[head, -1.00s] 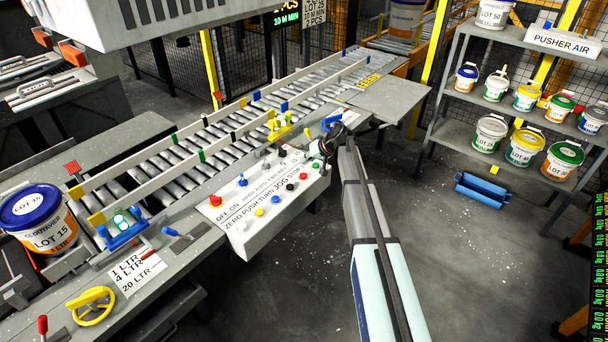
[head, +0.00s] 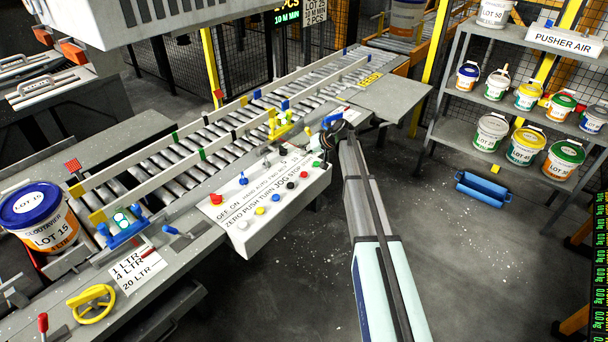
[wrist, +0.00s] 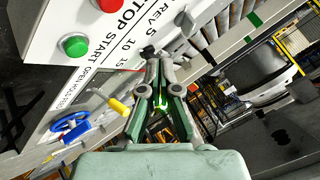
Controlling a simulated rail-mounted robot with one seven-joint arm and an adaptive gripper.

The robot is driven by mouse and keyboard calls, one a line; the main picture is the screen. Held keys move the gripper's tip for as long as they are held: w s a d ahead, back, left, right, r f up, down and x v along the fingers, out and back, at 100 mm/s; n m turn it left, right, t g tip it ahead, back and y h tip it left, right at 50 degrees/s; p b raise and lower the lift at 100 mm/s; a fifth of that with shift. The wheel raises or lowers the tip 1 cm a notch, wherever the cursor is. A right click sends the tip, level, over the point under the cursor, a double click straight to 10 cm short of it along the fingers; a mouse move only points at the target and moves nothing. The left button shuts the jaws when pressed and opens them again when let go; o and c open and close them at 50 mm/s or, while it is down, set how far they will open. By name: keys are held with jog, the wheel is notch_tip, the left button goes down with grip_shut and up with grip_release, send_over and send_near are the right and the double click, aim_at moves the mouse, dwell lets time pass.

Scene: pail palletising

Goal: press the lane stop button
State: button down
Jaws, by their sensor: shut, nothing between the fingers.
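The control panel (head: 270,210) slopes along the front of the roller conveyor, with printed labels and several buttons. A red button (head: 304,175) sits near its right end by the STOP lettering, with a green button (head: 317,164) beside it. In the wrist view the red button (wrist: 110,5) is cut by the top edge, and the green button (wrist: 75,46) is lower left. My gripper (head: 326,150) is at the panel's right end; in the wrist view its fingers (wrist: 154,58) are closed and empty, near a black knob. They appear apart from the red button.
A larger red button (head: 215,199) is at the panel's left end. A pail (head: 50,235) stands at the conveyor's left end, near a yellow handwheel (head: 91,304). A shelf with several pails (head: 490,130) is at right. The floor between is mostly clear.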

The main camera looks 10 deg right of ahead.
jog(key=b, duration=0.2)
send_over(305, 173)
notch_tip(305, 173, down, 6)
jog(key=shift+s+r, duration=0.1)
jog(key=shift+s, duration=0.05)
jog(key=shift+f+b, duration=0.4)
jog(key=shift+f, duration=0.3)
jog(key=shift+f, duration=0.1)
dwell(0.7)
jog(key=shift+f+b, duration=0.35)
jog(key=shift+b, duration=0.25)
jog(key=shift+f+b, duration=0.5)
dwell(0.6)
dwell(0.3)
jog(key=shift+r, duration=0.95)
jog(key=shift+r, duration=0.1)
